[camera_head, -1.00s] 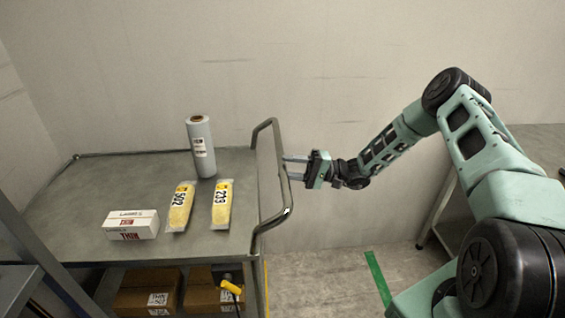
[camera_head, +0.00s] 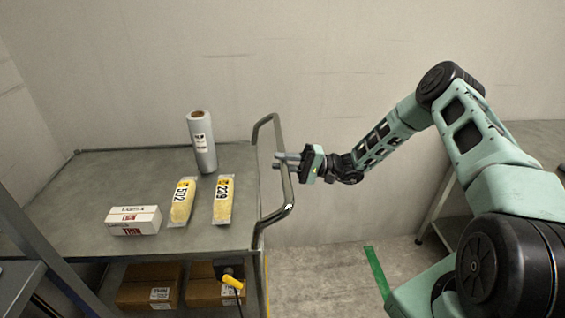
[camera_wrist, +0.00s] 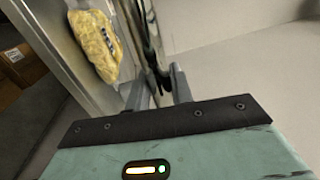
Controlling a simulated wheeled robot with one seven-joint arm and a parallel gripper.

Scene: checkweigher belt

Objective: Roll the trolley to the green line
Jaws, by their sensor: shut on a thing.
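The trolley (camera_head: 100,185) is a grey metal cart on the left in the head view, with a bent tube handle (camera_head: 270,135) at its right end. My gripper (camera_head: 286,160) is shut on the upright part of the handle, its fingers around the tube. In the wrist view the fingers (camera_wrist: 163,88) close on the dark handle tube (camera_wrist: 150,45). The green line (camera_head: 377,272) is a strip on the floor to the right of the trolley, partly cut off by my own body.
On the trolley top are a grey roll (camera_head: 201,145), two yellow bags, 502 (camera_head: 182,202) and 229 (camera_head: 223,200), and a white box (camera_head: 134,220). Cartons (camera_head: 150,287) and a yellow-handled tool (camera_head: 233,282) are below. A bench (camera_head: 540,145) stands at right. Floor (camera_head: 320,275) between is clear.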

